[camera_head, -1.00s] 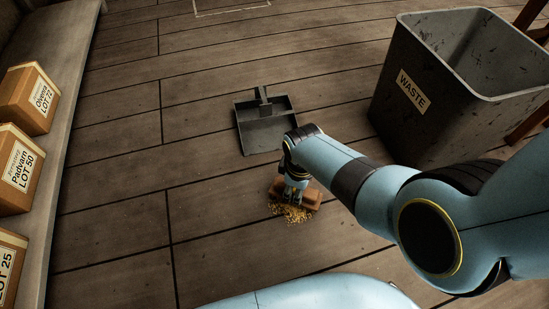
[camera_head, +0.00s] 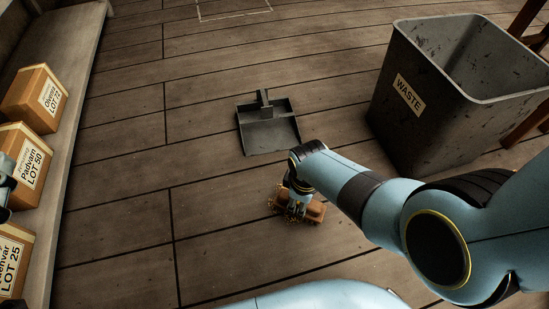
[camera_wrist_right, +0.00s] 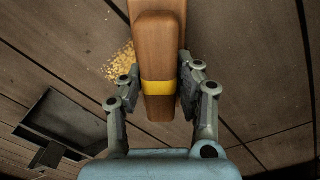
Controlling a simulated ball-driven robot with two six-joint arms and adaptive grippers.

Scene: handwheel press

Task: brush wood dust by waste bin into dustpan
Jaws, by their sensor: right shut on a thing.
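My right gripper (camera_head: 297,212) is shut on the brown wooden brush (camera_head: 314,212), low at the floor in the head view. In the right wrist view, the fingers (camera_wrist_right: 158,88) clasp the brush handle (camera_wrist_right: 158,50) from both sides, by its yellow band. The yellowish wood dust (camera_wrist_right: 121,62) lies on the floor beside the brush. In the head view the brush and gripper hide most of it. The grey dustpan (camera_head: 268,134) lies flat beyond the brush, apart from it. It also shows in the wrist view (camera_wrist_right: 70,122). Part of my left arm or gripper (camera_head: 5,180) shows at the left edge.
The dark waste bin (camera_head: 405,120) stands to the right of the dustpan, close to my right arm. A shelf (camera_head: 85,75) with labelled cardboard boxes (camera_head: 25,158) runs along the left. The plank floor between shelf and dustpan is clear.

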